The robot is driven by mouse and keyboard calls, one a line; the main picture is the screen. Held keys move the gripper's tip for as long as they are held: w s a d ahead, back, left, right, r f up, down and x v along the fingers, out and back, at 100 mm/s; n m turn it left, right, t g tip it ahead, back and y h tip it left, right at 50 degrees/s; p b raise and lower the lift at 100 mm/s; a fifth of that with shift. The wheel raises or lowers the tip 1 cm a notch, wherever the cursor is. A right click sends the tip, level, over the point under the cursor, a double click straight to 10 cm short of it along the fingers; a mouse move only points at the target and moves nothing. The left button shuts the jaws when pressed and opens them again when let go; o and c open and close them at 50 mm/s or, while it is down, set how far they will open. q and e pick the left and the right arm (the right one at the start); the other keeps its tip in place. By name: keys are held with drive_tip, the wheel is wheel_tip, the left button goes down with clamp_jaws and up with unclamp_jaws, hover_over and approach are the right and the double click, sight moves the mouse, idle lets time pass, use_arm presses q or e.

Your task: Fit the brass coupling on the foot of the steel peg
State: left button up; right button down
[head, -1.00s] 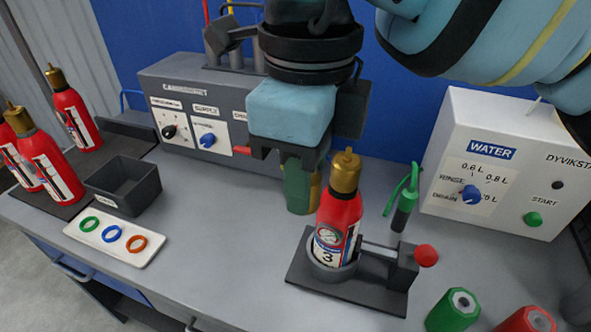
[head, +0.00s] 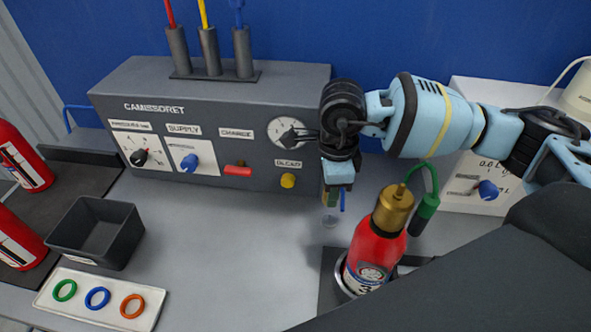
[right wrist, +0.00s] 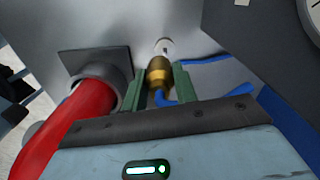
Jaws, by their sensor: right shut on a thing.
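My right gripper (head: 335,197) is low over the bench, in front of the grey control box and left of the red extinguisher. In the right wrist view its green fingers (right wrist: 160,82) are shut on the brass coupling (right wrist: 159,70). A blue hose piece shows below the coupling. A small pale, shiny round end (right wrist: 165,46) lies just beyond the coupling, perhaps the steel peg; I cannot tell whether they touch. In the head view a pale round spot (head: 331,221) shows on the bench under the gripper. My left gripper is not in view.
The red extinguisher (head: 374,250) stands in a dark holder close right of the gripper. The control box (head: 230,120) is behind. A dark bin (head: 95,235) and a white tray with coloured rings (head: 75,306) are at left. The middle of the bench is clear.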

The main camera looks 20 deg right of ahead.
sight(330, 214)
drive_tip(key=shift+w+d+f, duration=0.3)
drive_tip(key=shift+d+f, duration=0.2)
drive_tip(key=shift+f, duration=0.25)
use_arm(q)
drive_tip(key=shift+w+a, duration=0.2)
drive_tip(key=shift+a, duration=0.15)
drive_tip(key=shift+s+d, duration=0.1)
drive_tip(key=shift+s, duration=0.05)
use_arm(e)
drive_tip(key=shift+s, duration=0.15)
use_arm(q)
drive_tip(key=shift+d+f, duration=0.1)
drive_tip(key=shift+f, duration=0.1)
use_arm(e)
drive_tip(key=shift+f, duration=0.2)
